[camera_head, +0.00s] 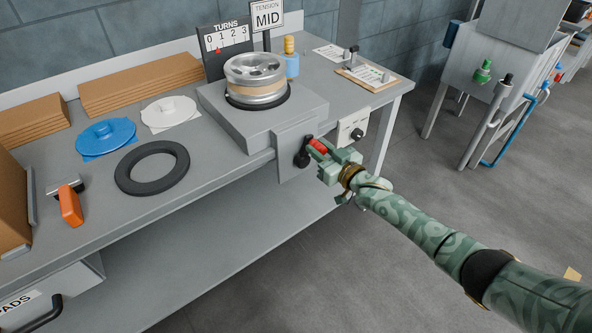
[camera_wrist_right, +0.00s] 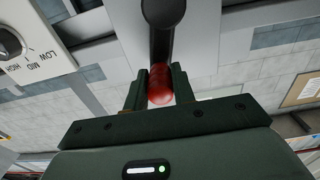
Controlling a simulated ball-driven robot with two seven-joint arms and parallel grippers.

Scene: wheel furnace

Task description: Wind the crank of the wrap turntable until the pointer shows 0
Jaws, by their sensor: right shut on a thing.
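The wrap turntable (camera_head: 300,104) stands on the bench with a silver wheel (camera_head: 254,72) on top, wrapped with a tan band. Its turns scale (camera_head: 228,38) reads 0 to 3, and the red pointer (camera_head: 218,51) is close to 1. The crank (camera_head: 301,158) is on the turntable's front plate, with a black arm and a red handle (camera_head: 318,146). My right gripper (camera_head: 326,156) is shut on the red handle. In the right wrist view the red handle (camera_wrist_right: 159,86) sits between both fingers, below the black crank arm (camera_wrist_right: 162,22). My left gripper is not in view.
A knob box (camera_head: 352,130) is just right of the crank; its dial (camera_wrist_right: 10,44) has LOW, MID and HIGH marks. A black ring (camera_head: 152,168), blue disc (camera_head: 106,136), white disc (camera_head: 170,114) and orange-handled tool (camera_head: 70,205) lie left on the bench. Floor right of the bench is open.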

